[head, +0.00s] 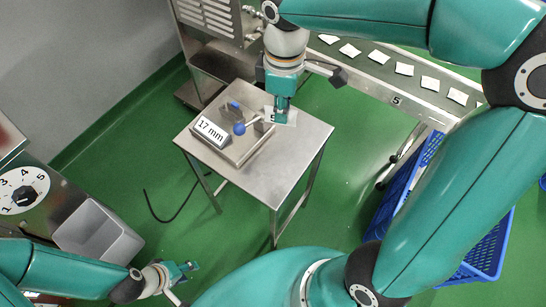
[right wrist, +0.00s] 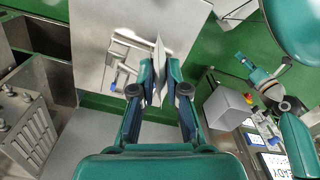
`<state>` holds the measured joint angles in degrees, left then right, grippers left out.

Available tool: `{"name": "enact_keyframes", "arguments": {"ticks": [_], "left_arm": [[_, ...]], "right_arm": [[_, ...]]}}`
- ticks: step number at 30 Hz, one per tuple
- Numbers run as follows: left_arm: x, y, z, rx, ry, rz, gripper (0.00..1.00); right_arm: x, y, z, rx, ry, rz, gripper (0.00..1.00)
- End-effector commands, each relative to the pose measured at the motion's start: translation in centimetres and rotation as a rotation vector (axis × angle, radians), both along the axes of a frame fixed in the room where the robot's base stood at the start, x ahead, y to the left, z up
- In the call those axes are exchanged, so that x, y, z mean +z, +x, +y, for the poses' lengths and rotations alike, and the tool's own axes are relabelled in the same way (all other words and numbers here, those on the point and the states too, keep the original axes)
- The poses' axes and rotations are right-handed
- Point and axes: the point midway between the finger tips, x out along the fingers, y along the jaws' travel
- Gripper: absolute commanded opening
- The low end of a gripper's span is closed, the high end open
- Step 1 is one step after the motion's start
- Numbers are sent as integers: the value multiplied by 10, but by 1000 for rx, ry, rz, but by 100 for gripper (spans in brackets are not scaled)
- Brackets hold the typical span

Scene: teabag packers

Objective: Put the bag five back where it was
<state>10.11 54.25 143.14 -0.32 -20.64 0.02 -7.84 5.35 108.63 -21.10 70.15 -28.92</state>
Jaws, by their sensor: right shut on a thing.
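My right gripper (head: 281,105) is shut on a flat white bag (head: 291,117) marked 5, above the far right part of a small steel table (head: 300,148). In the right wrist view the bag (right wrist: 158,62) stands edge-on between the fingers.
A grey bin (head: 95,232) and a dial (head: 25,190) numbered 1 to 5 are at the left. A blue crate (head: 487,253) stands on the floor at the right, partly behind my right arm. A steel machine (head: 212,17) is behind the table. Green floor lies around the table.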

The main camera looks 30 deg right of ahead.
Motion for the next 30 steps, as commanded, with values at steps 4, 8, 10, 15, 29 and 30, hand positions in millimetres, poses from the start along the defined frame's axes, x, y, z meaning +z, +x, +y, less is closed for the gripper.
{"name": "enact_keyframes", "arguments": {"ticks": [4,8,10,15,29,30], "left_arm": [[-5,0,0,0,0,1,40],[-10,-1,0,0,0,1,40],[-13,-1,0,0,0,1,40],[-19,0,0,0,0,1,40],[-27,0,0,0,0,0,40],[-28,0,0,0,0,0,40]], "right_arm": [[-20,-6,-2,16,0,7,3],[-53,-7,-4,10,1,11,3],[-72,-7,-4,8,0,11,3],[-117,-8,-4,6,1,9,3],[-170,-7,-5,4,1,6,3],[-177,-7,-5,4,1,6,3]]}}
